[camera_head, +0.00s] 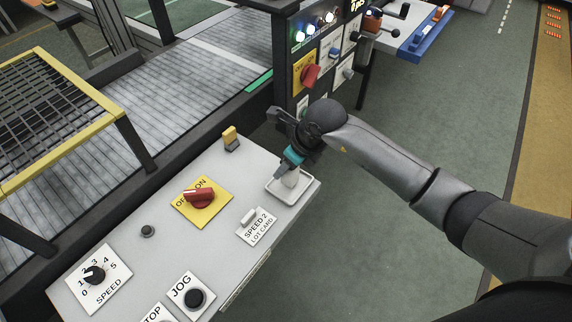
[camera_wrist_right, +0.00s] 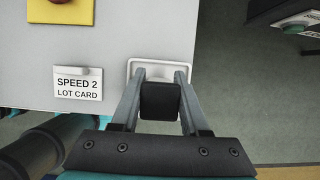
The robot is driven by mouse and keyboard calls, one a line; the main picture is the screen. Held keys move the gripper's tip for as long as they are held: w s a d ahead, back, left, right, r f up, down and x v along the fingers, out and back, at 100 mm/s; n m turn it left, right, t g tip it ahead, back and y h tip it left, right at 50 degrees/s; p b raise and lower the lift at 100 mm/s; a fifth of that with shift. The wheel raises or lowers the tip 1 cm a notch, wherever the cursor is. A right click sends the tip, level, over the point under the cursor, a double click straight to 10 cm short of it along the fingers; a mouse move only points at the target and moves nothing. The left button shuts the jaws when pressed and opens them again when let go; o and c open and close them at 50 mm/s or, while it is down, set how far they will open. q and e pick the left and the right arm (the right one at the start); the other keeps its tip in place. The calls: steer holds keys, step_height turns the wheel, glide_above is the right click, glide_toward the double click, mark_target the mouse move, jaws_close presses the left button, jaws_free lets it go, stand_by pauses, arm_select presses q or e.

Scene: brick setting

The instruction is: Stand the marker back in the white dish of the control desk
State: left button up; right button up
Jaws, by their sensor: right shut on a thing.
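The white dish (camera_head: 309,187) sits at the far right corner of the control desk (camera_head: 130,205). Its rim also shows in the wrist view (camera_wrist_right: 160,64), partly hidden behind the fingers. My right gripper (camera_head: 287,167) points down over the dish. It is shut on the marker, whose dark end (camera_wrist_right: 160,101) shows between the two fingers in the wrist view. A pale part of it (camera_head: 291,180) shows below the gripper in the head view, at the dish. I cannot tell whether it touches the dish floor. My left gripper is not in view.
A lot card holder (camera_head: 257,226), a red switch on a yellow plate (camera_head: 201,198) and a yellow-topped block (camera_head: 231,138) stand on the desk near the dish. A dark control panel (camera_head: 318,60) rises behind my gripper. Open floor lies right of the desk.

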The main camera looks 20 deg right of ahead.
steer(key=o, duration=0.7)
steer(key=shift+f, duration=0.15)
steer(key=o, duration=0.5)
steer(key=shift+c, duration=0.2)
steer(key=shift+s+d+r, duration=0.1)
steer(key=shift+d+r, duration=0.05)
steer(key=shift+r, duration=0.45)
steer(key=p+v, duration=0.2)
steer(key=v, duration=0.9)
steer(key=shift+r, duration=0.1)
